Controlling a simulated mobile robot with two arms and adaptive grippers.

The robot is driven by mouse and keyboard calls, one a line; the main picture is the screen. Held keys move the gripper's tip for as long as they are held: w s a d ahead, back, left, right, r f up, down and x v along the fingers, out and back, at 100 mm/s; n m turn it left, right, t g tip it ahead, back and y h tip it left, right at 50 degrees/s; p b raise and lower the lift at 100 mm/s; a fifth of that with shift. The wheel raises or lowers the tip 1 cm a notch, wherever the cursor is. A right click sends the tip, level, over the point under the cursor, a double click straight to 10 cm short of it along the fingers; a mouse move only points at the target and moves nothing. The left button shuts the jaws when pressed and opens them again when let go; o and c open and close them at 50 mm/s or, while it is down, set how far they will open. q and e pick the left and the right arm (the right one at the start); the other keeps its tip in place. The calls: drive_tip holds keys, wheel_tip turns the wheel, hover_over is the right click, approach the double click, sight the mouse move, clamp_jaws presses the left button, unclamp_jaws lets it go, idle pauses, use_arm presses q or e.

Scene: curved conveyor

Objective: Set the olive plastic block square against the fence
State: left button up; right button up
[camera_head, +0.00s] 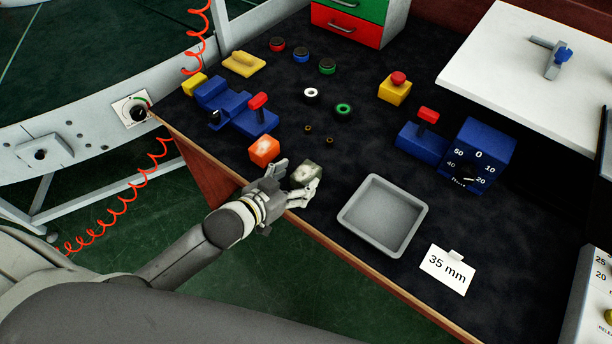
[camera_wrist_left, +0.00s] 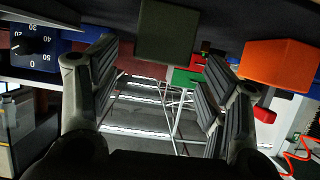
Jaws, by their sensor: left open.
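The olive plastic block (camera_head: 306,174) sits on the dark bench top near its front edge; its top looks worn and greyish. In the left wrist view, which is upside down, the block (camera_wrist_left: 167,32) is a dark olive square at the top centre. My left gripper (camera_head: 296,180) is open beside the block, its fingers around the block's near side in the head view. In the wrist view the fingers (camera_wrist_left: 162,75) are apart with a clear gap between them. I cannot tell which part is the fence; a blue fixture with a red handle (camera_head: 256,121) stands behind.
An orange block (camera_head: 264,151) stands close to the left of the gripper. A grey tray (camera_head: 383,217) and a "35 mm" card (camera_head: 447,269) lie to the right. A blue dial box (camera_head: 478,153) stands farther right. Rings and small brass pieces lie mid-bench.

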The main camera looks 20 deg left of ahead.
sight(305, 173)
use_arm(q)
drive_tip(key=shift+x, duration=2.4)
drive_tip(key=shift+s, duration=0.1)
drive_tip(key=shift+c, duration=0.2)
drive_tip(key=c, duration=1.2)
drive_tip(key=shift+r, duration=0.1)
